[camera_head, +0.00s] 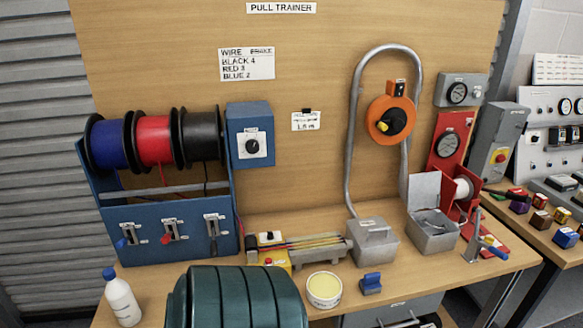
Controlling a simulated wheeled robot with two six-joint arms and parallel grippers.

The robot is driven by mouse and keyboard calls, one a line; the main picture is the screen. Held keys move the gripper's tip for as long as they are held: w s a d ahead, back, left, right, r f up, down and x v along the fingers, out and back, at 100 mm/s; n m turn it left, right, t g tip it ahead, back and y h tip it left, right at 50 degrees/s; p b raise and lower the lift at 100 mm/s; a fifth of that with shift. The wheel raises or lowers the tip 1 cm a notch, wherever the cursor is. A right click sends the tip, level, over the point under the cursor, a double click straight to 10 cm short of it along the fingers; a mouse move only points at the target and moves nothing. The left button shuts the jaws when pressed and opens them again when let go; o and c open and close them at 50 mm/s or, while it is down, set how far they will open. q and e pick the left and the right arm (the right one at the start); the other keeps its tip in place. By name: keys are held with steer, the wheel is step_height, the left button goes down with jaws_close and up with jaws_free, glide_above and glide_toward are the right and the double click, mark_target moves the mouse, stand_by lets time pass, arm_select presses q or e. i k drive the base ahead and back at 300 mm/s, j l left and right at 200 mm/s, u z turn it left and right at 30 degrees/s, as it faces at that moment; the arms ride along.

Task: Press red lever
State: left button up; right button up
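The red lever (167,238) is the middle of three levers on the sloping front of the blue wire-spool stand (120,218), at the left of the table. Its red knob sits low beside its pale slot plate. The blue lever (122,243) is to its left and the black lever (213,229) to its right. Above them hang a blue spool (107,144), a red spool (154,139) and a black spool (202,134). A red wire end hangs below the red spool. Neither of my grippers shows in this view.
A white bottle (122,298) stands in front of the stand. A dark green ribbed object (237,297) fills the bottom middle.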

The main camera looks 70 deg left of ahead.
mark_target(166, 239)
steer(key=u, duration=2.9)
